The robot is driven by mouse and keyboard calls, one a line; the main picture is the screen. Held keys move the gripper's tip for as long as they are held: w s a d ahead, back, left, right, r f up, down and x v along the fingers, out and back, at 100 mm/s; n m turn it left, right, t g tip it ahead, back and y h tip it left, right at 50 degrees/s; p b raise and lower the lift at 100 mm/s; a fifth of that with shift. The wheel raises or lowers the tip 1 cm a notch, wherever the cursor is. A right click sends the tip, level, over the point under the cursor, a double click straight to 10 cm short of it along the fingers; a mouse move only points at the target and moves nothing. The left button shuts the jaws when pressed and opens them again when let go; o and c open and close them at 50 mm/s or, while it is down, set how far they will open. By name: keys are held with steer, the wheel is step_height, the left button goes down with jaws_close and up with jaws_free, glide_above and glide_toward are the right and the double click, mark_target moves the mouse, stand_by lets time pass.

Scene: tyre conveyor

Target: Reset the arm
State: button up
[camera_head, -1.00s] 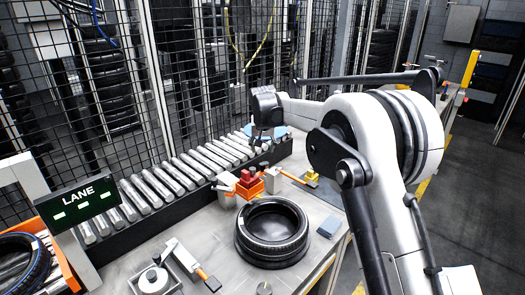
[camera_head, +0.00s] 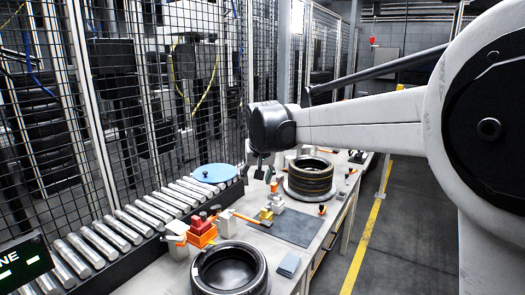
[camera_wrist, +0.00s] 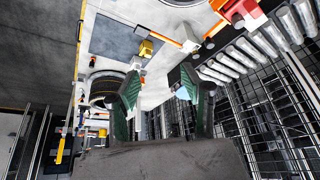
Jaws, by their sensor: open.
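My gripper (camera_head: 264,172) hangs from my white arm over the bench, to the left of the tyre stack in the head view. In the wrist view its two green-lined fingers (camera_wrist: 160,100) stand wide apart with nothing between them. It is open and empty. In the head view my arm reaches in from the right and covers part of the view there.
A single tyre (camera_head: 230,270) lies on the bench (camera_head: 315,250). Stacked tyres (camera_head: 310,175) stand farther back. The roller conveyor (camera_head: 125,227) runs along the left with a blue disc (camera_head: 214,173) near its far end. Red and orange clamps (camera_head: 202,228) stand beside it.

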steer(key=s+d+t+b, duration=0.1)
steer(key=s+d, duration=0.6)
steer(key=s, duration=0.3)
steer(key=s+d+b, duration=0.1)
steer(key=s+d, duration=0.6)
steer(key=s, duration=0.2)
steer(key=s+d+f, duration=0.2)
steer(key=s+f, duration=0.1)
steer(key=s, duration=0.3)
steer(key=s+d+f+m+b, duration=0.1)
steer(key=s+d+f, duration=0.2)
steer(key=s, duration=0.4)
steer(key=s+d+f+t+h+b, duration=0.1)
steer(key=s+d+f, duration=0.1)
steer(key=s+f, duration=0.3)
steer(key=shift+s+d+f+m, duration=0.15)
steer(key=shift+s+d+m, duration=0.25)
steer(key=shift+s, duration=0.25)
